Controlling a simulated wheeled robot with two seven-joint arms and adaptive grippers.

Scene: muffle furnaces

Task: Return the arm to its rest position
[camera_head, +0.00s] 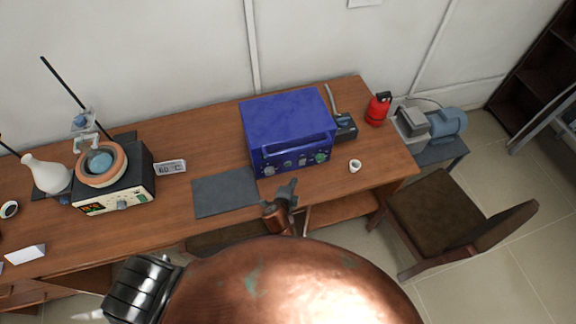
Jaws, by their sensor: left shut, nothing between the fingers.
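My left gripper (142,290) is at the bottom left, dark with shiny metal parts. It is shut and empty, in front of the desk's near edge and apart from the things on the desk. Its lower part is cut off by the picture's edge. My right gripper is not in view.
A wooden desk (222,162) bears a blue furnace (287,120), a dark mat (225,192), a heating device (113,190), a white flask (46,174) and a small white cup (355,166). A chair (440,212) stands right. A large copper form with a tap fills the bottom middle.

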